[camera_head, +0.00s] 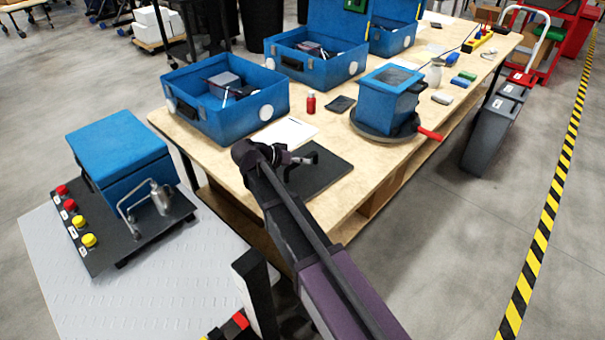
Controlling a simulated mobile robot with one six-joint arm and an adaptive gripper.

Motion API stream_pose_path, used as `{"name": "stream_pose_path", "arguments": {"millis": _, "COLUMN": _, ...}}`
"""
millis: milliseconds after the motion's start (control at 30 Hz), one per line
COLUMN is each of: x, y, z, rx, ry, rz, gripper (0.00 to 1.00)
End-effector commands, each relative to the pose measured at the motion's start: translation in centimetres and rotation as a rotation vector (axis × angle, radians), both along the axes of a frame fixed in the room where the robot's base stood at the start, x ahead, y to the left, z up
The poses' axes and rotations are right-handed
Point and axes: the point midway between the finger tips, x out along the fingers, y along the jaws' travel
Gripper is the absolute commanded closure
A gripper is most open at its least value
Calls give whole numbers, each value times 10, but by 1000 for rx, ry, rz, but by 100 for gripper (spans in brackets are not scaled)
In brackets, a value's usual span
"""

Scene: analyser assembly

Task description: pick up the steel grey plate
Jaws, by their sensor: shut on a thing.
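My gripper (306,158) is over the near part of the wooden table, above a dark flat mat (328,178). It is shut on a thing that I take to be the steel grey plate. The plate itself is too small and dark to make out between the fingers. My arm comes in from the lower right and hides the mat's left part. I cannot tell whether the held thing touches the mat.
Open blue cases (212,120) line the table's back side. A white sheet (285,133), a red bottle (311,103) and a blue box on a round base (388,100) stand near my gripper. A blue lidded box (118,150) with knobs is at left.

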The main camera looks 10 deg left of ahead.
Motion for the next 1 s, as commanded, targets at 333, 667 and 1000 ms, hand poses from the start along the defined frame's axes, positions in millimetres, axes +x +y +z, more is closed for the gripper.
{"name": "stream_pose_path", "arguments": {"millis": 333, "x": 0, "y": 0, "z": 1, "rx": -2, "ry": -1, "rz": 3, "gripper": 100}}
{"name": "stream_pose_path", "arguments": {"millis": 667, "x": 0, "y": 0, "z": 9, "rx": -2, "ry": -2, "rz": 2, "gripper": 100}}
{"name": "stream_pose_path", "arguments": {"millis": 1000, "x": 0, "y": 0, "z": 29, "rx": -3, "ry": -2, "rz": 1, "gripper": 100}}
